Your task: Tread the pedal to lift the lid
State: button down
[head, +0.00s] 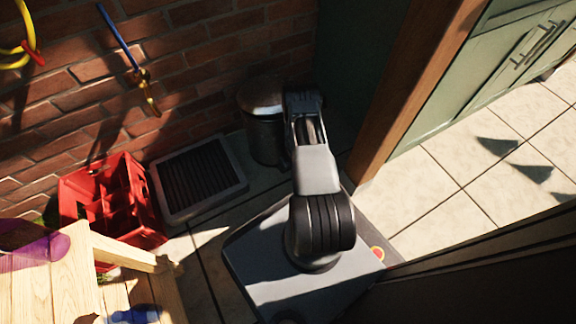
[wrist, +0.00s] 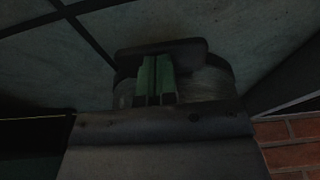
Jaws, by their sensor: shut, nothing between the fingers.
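A metal pedal bin (head: 264,132) stands on the floor by the brick wall. Its lid (head: 262,95) appears down. My arm covers the bin's right side in the head view, and my gripper's fingertips are hidden there. In the wrist view, my gripper (wrist: 156,78) shows two green fingers pressed together, with nothing between them. A dark flat piece with rounded corners, which looks like the pedal (wrist: 187,50), lies behind the fingertips. A dim rounded metal surface shows beside the fingers. I cannot tell whether the fingertips touch the pedal.
A dark ribbed mat in a grey tray (head: 238,172) lies left of the bin. A red crate (head: 112,200) and a wooden table (head: 60,285) are farther left. A wooden post (head: 408,95) stands right of my arm. Pale floor tiles (head: 475,170) are clear at right.

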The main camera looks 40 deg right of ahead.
notch_tip(320, 180, down, 3)
jog(key=shift+s+a+r+p, duration=0.1)
jog(key=shift+s+r+p, duration=0.55)
jog(key=shift+s+p, duration=0.4)
jog(key=shift+s+a+p, duration=0.1)
jog(key=shift+s+p, duration=0.25)
jog(key=shift+s, duration=0.15)
jog(key=p+v, duration=1)
jog(key=v, duration=0.3)
jog(key=shift+r+p, duration=0.4)
jog(key=shift+s, duration=0.15)
